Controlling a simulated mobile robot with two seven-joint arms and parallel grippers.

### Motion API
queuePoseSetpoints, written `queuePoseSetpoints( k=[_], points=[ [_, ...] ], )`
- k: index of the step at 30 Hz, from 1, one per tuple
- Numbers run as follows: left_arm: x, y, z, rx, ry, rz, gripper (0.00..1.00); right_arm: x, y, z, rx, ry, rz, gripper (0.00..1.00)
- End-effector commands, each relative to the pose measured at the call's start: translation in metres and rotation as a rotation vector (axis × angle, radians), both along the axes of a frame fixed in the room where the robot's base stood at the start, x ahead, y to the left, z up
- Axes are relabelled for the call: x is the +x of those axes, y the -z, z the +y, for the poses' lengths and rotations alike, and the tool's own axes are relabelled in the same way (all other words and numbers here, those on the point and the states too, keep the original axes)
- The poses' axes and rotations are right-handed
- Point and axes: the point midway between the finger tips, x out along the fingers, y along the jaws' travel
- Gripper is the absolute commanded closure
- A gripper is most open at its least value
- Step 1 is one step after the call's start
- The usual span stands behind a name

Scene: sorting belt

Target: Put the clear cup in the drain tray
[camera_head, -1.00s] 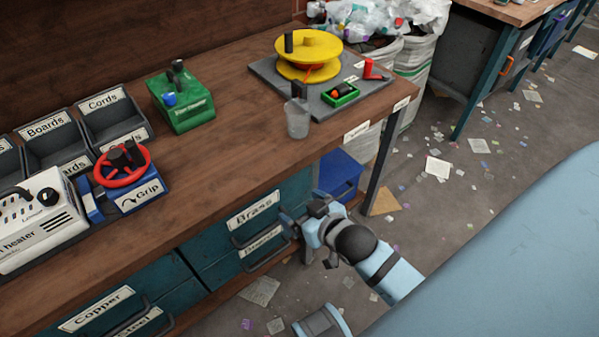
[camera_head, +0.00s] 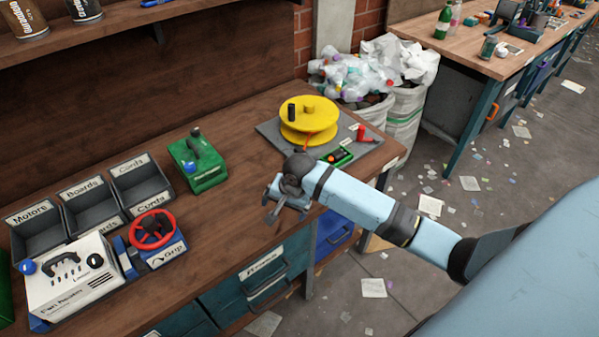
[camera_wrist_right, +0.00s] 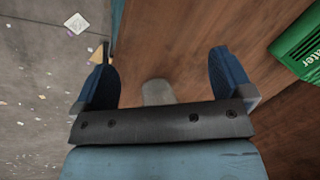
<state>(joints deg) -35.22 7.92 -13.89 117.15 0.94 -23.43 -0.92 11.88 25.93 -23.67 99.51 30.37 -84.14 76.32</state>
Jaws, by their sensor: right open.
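My right gripper (camera_head: 275,203) hangs over the front part of the workbench, its fingers pointing down and left. In the right wrist view the two blue fingers of this gripper (camera_wrist_right: 160,58) are wide apart with nothing clamped between them. A pale, see-through shape, likely the clear cup (camera_wrist_right: 157,92), shows between them near the gripper's base, over the wooden top. Its lower part is hidden by the gripper body. In the head view the cup is hidden behind my right arm. I cannot make out a drain tray in either view. My left gripper is out of view.
A grey board (camera_head: 265,127) with a yellow spool (camera_head: 308,125) lies behind my right arm. Bare wood (camera_head: 225,225) lies between.

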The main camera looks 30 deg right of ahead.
Motion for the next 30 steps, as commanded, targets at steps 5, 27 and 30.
queuePoseSetpoints(
  k=[5, 27, 30],
  points=[
    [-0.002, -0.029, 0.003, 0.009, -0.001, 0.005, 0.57, 0.048, -0.090, -0.057, -0.042, 0.338, 0.165, 0.01],
    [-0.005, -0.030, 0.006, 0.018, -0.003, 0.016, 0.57, 0.067, -0.055, -0.091, -0.073, 0.573, 0.263, 0.01],
    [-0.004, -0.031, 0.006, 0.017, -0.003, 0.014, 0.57, 0.067, -0.049, -0.091, -0.071, 0.572, 0.261, 0.01]
  ],
)
